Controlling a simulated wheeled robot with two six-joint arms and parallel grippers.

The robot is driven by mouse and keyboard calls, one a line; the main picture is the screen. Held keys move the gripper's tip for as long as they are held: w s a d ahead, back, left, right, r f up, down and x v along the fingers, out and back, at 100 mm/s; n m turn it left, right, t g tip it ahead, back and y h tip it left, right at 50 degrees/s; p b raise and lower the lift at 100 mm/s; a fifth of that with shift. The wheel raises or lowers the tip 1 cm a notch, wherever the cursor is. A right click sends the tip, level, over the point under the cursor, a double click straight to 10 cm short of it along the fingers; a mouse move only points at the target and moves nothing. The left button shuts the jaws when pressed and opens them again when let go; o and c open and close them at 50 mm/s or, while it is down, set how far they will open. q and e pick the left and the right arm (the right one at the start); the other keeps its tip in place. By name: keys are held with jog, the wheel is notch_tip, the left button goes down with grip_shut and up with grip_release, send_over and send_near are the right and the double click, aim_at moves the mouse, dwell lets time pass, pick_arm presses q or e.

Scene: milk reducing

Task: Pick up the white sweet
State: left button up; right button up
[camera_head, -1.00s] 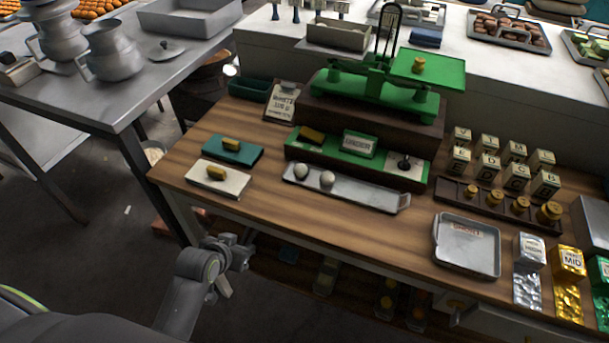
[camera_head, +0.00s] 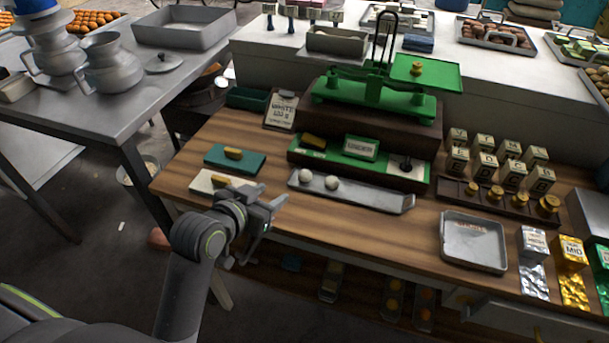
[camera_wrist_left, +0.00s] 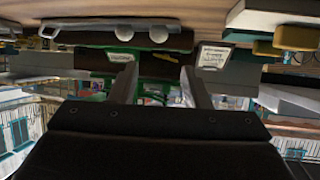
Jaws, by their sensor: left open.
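Two pale round balls lie in a narrow grey metal tray (camera_head: 375,197) on the wooden table. The left ball (camera_head: 306,175) looks whiter and the right ball (camera_head: 332,183) slightly creamier. Both also show upside down at the top of the left wrist view, the whiter one at right (camera_wrist_left: 158,34) and the other at left (camera_wrist_left: 124,32). My left gripper (camera_head: 272,196) is open and empty, at the table's front edge, left of and short of the balls. Its two spread fingers show in the left wrist view (camera_wrist_left: 160,88). My right gripper is not in view.
A white slab (camera_head: 203,184) with a yellow piece sits beside my left gripper, partly hidden. A teal slab (camera_head: 250,164) lies behind it. A green balance scale (camera_head: 365,95) stands behind the tray. Wooden tabletop (camera_head: 360,232) in front of the tray is clear.

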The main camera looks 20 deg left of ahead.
pick_arm(q)
send_near(302, 179)
jog(key=p+x, duration=0.1)
jog(key=x, duration=0.3)
jog(key=shift+w+a+r, duration=0.1)
jog(key=shift+w+r, duration=0.05)
jog(key=shift+w, duration=0.05)
jog(key=shift+p+x, duration=0.5)
jog(key=shift+x, duration=1.35)
jog(key=shift+w+d+f, duration=0.25)
jog(key=shift+w+f, duration=0.25)
jog(key=shift+w, duration=0.05)
jog(key=shift+c, duration=0.4)
jog(key=c, duration=0.6)
